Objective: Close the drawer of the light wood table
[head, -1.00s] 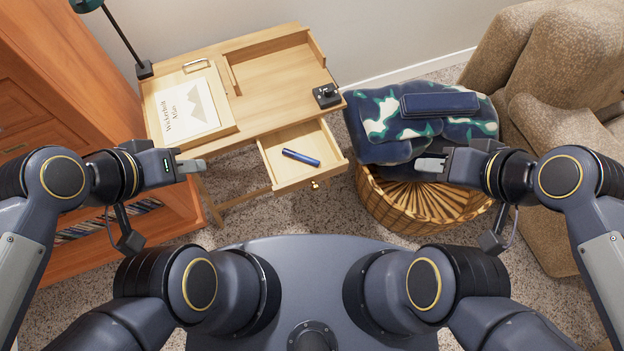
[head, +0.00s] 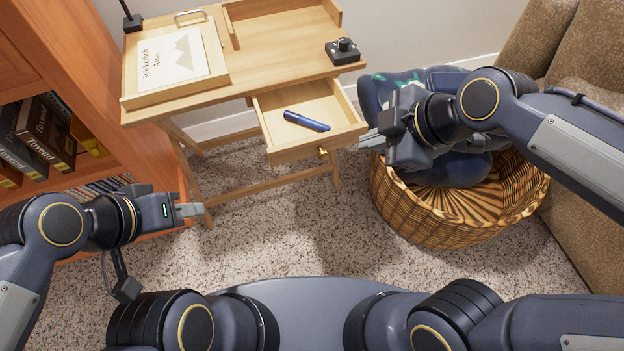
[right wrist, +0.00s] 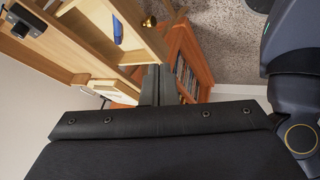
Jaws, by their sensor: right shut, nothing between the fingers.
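The light wood table (head: 200,95) stands at the back with its drawer (head: 290,152) pulled open. A blue pen-like object (head: 306,121) lies in the drawer. A brass knob (head: 322,152) sits on the drawer front; it also shows in the right wrist view (right wrist: 149,21). My right gripper (head: 368,139) is shut and empty, its fingertips close to the right end of the drawer front; I cannot tell whether they touch. My left gripper (head: 200,210) is low at the left, apart from the table; its finger opening is unclear.
A book (head: 172,60) and a small black device (head: 342,51) lie on the tabletop. A wicker basket (head: 440,220) with dark cloth stands right of the drawer, under my right arm. A sofa (head: 580,130) is at right, a bookcase (head: 110,160) at left. Carpet before the drawer is clear.

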